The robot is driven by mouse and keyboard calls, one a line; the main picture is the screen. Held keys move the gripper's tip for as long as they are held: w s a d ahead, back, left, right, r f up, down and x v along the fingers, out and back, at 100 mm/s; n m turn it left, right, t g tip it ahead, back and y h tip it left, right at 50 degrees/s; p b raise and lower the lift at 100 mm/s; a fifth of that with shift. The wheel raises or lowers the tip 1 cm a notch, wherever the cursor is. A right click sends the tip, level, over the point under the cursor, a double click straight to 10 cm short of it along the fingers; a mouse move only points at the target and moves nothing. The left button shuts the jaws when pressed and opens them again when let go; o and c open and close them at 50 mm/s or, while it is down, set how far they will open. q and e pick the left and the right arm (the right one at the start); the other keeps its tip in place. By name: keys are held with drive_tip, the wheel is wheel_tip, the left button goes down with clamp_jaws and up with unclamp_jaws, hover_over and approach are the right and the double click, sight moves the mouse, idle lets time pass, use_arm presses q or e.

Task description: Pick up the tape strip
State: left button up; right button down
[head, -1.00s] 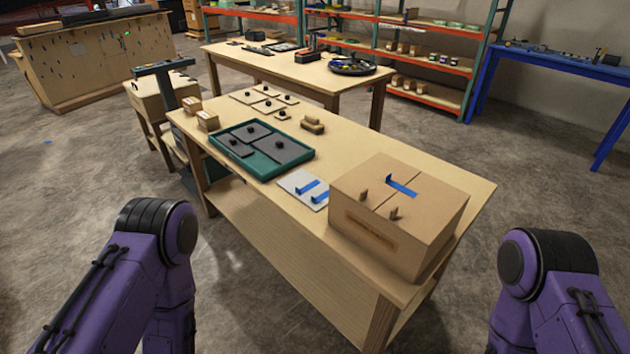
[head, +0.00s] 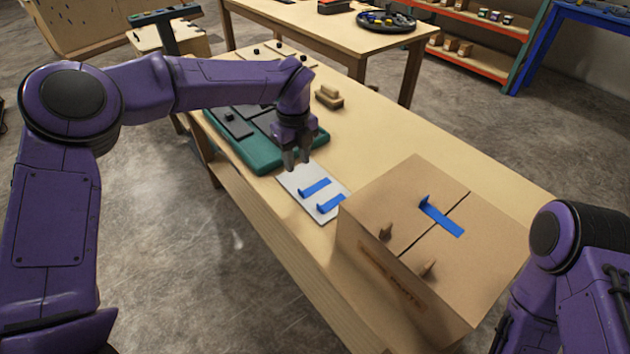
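Two blue tape strips lie on a white card on the table: the upper tape strip (head: 316,187) and the lower tape strip (head: 331,205). Each has one end raised. A third blue tape strip (head: 444,220) is on top of the cardboard box, across its seam, with its left end standing up. My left gripper (head: 296,163) points down over the far edge of the white card (head: 291,184), just beyond the upper strip, holding nothing that I can see. Its fingers seem slightly apart. My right gripper is out of view; only part of that arm shows at the right edge.
A green tray (head: 254,155) with grey panels lies behind the card, partly hidden by my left arm. The table's right side (head: 420,130) is clear.

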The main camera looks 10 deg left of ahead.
sight(302, 191)
use_arm(q)
drive_tip(key=f+p, duration=0.1)
drive_tip(key=f, duration=0.2)
drive_tip(key=f+p, duration=0.1)
drive_tip(key=f, duration=0.2)
drive_tip(key=d+f, duration=0.1)
drive_tip(key=f, duration=0.2)
drive_tip(key=shift+s+f+p, duration=0.1)
drive_tip(key=shift+s+p, duration=0.15)
drive_tip(key=shift+p, duration=0.15)
drive_tip(key=shift+f, duration=0.2)
clamp_jaws()
